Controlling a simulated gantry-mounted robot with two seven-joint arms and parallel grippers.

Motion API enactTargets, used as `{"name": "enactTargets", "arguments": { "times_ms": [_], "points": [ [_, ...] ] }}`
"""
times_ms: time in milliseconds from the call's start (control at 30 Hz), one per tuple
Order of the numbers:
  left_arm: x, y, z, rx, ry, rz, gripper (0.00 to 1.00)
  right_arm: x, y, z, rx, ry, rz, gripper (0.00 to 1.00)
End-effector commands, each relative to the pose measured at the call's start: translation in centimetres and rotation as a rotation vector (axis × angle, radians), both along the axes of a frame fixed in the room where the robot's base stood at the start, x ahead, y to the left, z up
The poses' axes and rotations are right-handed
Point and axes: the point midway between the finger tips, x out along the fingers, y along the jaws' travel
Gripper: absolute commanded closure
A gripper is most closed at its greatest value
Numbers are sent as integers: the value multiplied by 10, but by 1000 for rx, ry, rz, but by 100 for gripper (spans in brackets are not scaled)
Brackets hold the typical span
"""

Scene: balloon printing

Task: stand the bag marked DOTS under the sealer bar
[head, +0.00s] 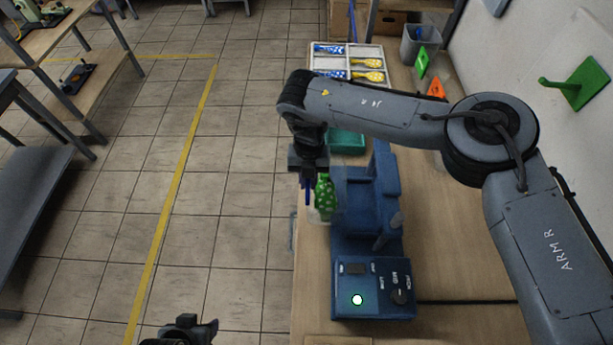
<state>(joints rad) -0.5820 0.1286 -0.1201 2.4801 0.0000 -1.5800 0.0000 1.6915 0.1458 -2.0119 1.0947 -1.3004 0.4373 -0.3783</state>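A green bag with pale dots (325,197) is upright at the left side of the blue sealer (365,205), over a pale, see-through ledge. Any lettering on it is too small to read. My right gripper (308,190) points down right at the bag, with dark blue fingers along the bag's left side. The fingers overlap in this view, so I cannot tell whether they grip the bag. The sealer's bar is not clearly visible from here. My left gripper (190,328) is low at the bottom edge, over the floor and away from the bench; its fingers are unclear.
The sealer's control box (373,290) has a lit green lamp and a knob. A divided white tray (347,58) with blue and yellow patterned pieces stands at the back. A teal box (346,142) lies behind the sealer. A grey bin (420,45) stands farther back. Bench right of the sealer is clear.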

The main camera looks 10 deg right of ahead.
Motion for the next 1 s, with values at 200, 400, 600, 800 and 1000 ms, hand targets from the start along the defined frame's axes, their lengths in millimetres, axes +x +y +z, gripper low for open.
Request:
{"name": "enactTargets", "arguments": {
  "times_ms": [200,400,600,800,1000],
  "points": [
    [0,0,-18,-2,0,2,44,-1,-7,-22,-1,0,-1,100],
    [0,-2,-26,-8,0,6,44,-3,-15,-34,0,-1,-1,100],
    [1,-3,-22,-14,-1,9,44,-8,-33,-33,0,0,-1,100],
    [1,-3,-22,-14,-2,9,44,-12,-50,-35,-1,1,-1,100],
    [1,-2,-23,-10,-3,6,44,-16,-67,-36,-1,-1,-1,100]
  ]
}}
